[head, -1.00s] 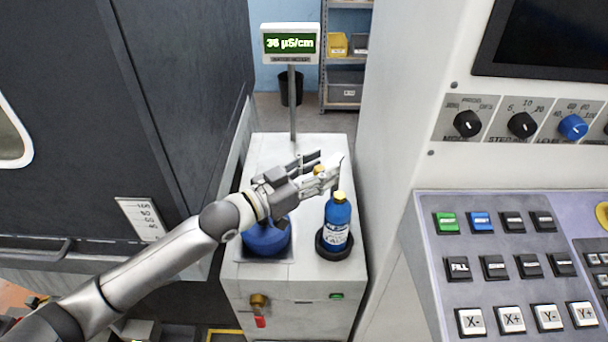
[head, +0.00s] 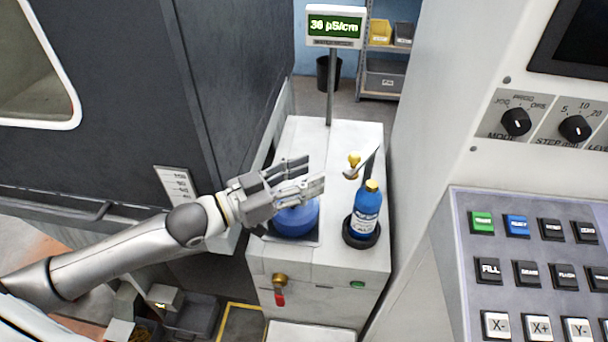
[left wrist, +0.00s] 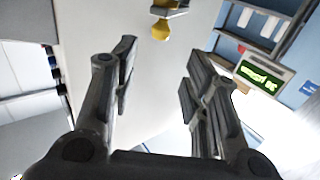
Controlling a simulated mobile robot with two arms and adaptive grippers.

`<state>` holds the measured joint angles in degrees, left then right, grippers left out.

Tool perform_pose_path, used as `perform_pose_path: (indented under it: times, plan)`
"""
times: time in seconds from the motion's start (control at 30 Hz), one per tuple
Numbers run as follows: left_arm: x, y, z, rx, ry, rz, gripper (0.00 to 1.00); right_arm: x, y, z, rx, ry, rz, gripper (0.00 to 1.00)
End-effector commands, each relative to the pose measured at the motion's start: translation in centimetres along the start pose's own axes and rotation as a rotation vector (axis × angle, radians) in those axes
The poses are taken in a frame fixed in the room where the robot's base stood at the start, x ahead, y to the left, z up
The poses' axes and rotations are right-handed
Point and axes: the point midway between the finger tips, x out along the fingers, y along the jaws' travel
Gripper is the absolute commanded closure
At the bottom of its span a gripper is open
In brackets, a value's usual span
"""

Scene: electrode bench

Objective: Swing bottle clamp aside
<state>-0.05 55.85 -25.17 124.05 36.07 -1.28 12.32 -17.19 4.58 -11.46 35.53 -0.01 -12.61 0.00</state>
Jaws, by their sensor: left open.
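The blue bottle (head: 366,215) with a yellow cap stands upright in a black ring holder on the white bench unit. Behind it, the clamp (head: 363,166) shows as a thin metal arm slanting up to the right. A yellow knob (head: 354,159) is at the clamp's left end; it also shows in the left wrist view beyond the fingertips (left wrist: 161,30). My left gripper (head: 314,172) is open and empty, left of the knob and apart from it, above a blue round vessel (head: 297,219). In the left wrist view, the fingers are spread wide (left wrist: 162,62). My right gripper is not in view.
A display on a post (head: 335,27) stands at the back of the bench unit. A dark cabinet (head: 110,90) is on the left. A white machine with a button panel (head: 530,240) stands close on the right. The bench top's back is clear.

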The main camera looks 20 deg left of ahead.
Motion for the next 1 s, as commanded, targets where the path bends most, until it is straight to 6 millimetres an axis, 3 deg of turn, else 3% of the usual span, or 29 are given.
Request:
perform_pose_path:
  times: [0.13, 0.27, 0.43, 0.7, 1.0]
  plan:
    - [0.0, 0.0, 0.0, 0.0, 0.0, 0.0, 0.6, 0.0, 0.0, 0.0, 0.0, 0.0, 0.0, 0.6]
    - [0.1, 0.4, 0.2, 0.029, -0.004, 0.001, 0.77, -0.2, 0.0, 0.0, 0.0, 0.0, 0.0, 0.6]
    - [0.8, 2.3, 1.3, 0.217, -0.023, 0.0, 0.99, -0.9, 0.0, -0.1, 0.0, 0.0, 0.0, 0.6]
    - [2.2, 6.2, 2.6, 0.691, -0.052, -0.047, 1.0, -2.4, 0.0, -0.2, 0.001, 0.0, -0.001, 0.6]
    - [3.5, 9.1, 1.0, 1.166, -0.068, -0.172, 1.0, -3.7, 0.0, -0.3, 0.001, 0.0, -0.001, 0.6]
